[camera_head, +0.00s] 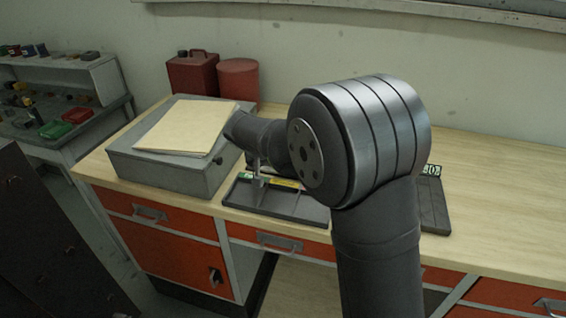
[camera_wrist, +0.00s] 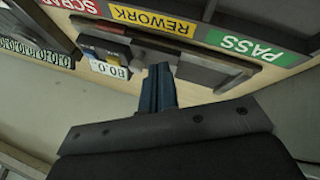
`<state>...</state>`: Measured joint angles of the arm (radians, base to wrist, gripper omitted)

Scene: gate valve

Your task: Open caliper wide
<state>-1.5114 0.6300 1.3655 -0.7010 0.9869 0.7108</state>
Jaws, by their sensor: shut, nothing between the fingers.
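The caliper (camera_wrist: 108,68) shows in the wrist view as a dark body with a small white digital display, lying along the fixture board. Its display digits are only partly legible. A grey flat metal part (camera_wrist: 205,72) lies to the right of it; I cannot tell whether it belongs to the caliper. My gripper (camera_wrist: 157,88) is shut and empty, its blue-grey fingertips just right of the display in the picture. I cannot tell whether they touch anything. In the head view my arm hides most of the caliper.
The board's red SCRAP, yellow REWORK (camera_wrist: 153,21) and green PASS (camera_wrist: 245,46) labels line one edge. The dark board (camera_head: 290,206) sits at the bench's front edge. A grey case (camera_head: 175,165) with a folder stands left. A numbered rack (camera_head: 433,205) is right; bench beyond is clear.

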